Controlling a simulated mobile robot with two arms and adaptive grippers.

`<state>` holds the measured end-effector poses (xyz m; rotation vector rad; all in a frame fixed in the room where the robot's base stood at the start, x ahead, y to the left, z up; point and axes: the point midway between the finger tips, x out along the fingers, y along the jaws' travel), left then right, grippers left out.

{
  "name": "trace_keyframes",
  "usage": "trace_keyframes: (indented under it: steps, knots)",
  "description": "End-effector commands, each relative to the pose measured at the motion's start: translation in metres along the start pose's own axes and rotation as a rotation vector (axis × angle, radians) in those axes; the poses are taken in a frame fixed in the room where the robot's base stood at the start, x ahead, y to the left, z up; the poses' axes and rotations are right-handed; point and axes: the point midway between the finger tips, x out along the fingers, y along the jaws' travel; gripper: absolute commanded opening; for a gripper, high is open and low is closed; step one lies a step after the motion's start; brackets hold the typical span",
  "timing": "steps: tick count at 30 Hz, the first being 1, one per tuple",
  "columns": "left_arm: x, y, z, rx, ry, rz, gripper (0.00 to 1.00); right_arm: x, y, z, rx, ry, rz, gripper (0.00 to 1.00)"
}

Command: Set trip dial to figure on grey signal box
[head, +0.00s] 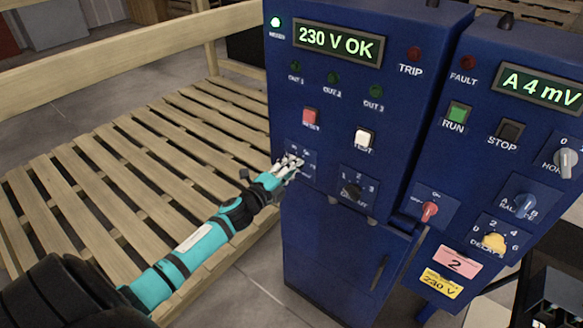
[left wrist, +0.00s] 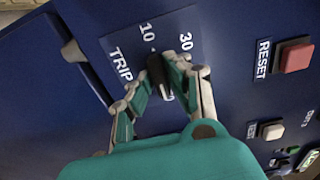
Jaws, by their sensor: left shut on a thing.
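The trip dial (left wrist: 156,70) is a small dark knob on a plate lettered TRIP with the figures 10 and 30, in the left wrist view. My left gripper (left wrist: 168,80) is shut on it, with a finger on each side. In the head view my left gripper (head: 292,163) covers the dial on the lower left of the blue cabinet's front (head: 235,30). The fingers hide part of the plate, and I cannot tell which figure the knob points to. I cannot make out a grey signal box with a figure. My right gripper is not in view.
The cabinet has a red RESET button (head: 310,117), a white button (head: 362,138) and a black dial (head: 352,188) near my gripper. A second blue cabinet with buttons and dials, including a yellow dial (head: 494,242), stands at right. Wooden slats (head: 140,170) lie at left.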

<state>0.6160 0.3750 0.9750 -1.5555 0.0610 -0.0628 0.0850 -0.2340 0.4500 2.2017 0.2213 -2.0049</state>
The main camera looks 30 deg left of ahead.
Motion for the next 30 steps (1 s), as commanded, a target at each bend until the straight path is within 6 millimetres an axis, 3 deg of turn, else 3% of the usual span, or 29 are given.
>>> trace_keyframes:
  steps: [5,6,11,25,30]
  knots:
    - [0.002,-0.006,0.002,0.006,-0.002,-0.01,0.0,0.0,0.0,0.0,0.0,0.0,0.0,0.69]
    - [0.002,-0.006,0.002,0.005,-0.002,-0.01,0.18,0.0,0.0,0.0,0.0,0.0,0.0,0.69]
    - [0.001,-0.005,0.002,0.004,-0.002,-0.008,0.38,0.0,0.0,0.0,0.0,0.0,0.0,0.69]
    - [0.0,-0.001,0.001,0.001,-0.001,-0.001,0.38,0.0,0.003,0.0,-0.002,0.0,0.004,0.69]
    - [-0.013,0.001,0.001,0.0,-0.001,0.001,0.38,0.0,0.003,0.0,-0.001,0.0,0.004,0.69]
